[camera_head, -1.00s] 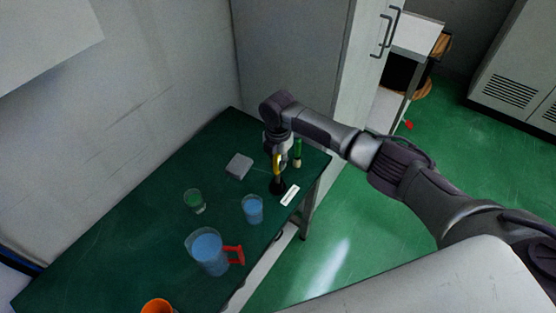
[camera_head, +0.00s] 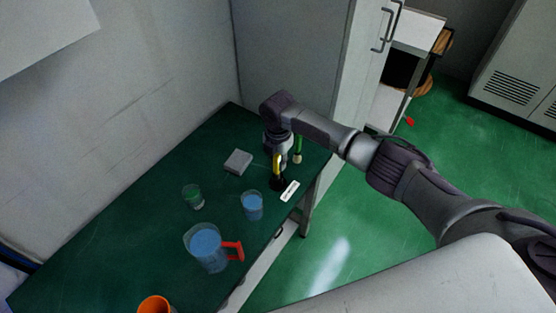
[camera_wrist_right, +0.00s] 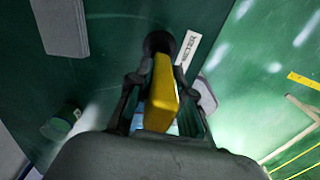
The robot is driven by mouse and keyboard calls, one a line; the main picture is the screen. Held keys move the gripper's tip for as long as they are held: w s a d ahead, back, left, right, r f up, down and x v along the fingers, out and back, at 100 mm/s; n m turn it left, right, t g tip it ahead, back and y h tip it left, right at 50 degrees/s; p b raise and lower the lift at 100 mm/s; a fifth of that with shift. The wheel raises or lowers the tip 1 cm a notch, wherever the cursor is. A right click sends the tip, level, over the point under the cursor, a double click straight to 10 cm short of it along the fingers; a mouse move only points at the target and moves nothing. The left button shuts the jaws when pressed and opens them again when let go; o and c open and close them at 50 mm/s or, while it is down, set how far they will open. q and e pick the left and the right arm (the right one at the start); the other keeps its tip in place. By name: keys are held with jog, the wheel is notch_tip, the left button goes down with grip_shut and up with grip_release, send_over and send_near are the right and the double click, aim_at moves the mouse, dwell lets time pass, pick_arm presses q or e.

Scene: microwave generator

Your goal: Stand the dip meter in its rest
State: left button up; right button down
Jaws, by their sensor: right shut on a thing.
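The yellow dip meter (camera_head: 277,164) is in my right gripper (camera_head: 277,153), near the far right end of the green table. In the right wrist view the gripper (camera_wrist_right: 158,95) is shut on the yellow meter (camera_wrist_right: 161,92). The meter's far end lines up with a dark round rest (camera_wrist_right: 158,42), which also shows in the head view (camera_head: 278,185). I cannot tell how far the meter is into the rest. A white label (camera_wrist_right: 187,48) reading "METER" lies beside the rest. My left gripper is not in view.
A grey block (camera_head: 238,161) lies left of the rest. A green cylinder (camera_head: 297,148) stands close behind my gripper. A blue-filled cup (camera_head: 252,206), a green-filled cup (camera_head: 193,197), a red-handled jug (camera_head: 207,248) and an orange cup (camera_head: 155,305) stand nearer. A tall cabinet (camera_head: 290,60) borders the table's far end.

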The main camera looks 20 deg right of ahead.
jog(key=shift+f, duration=0.25)
jog(key=c, duration=1)
grip_release()
jog(key=shift+r, duration=0.1)
notch_tip(320, 180, up, 12)
jog(key=shift+f, duration=0.1)
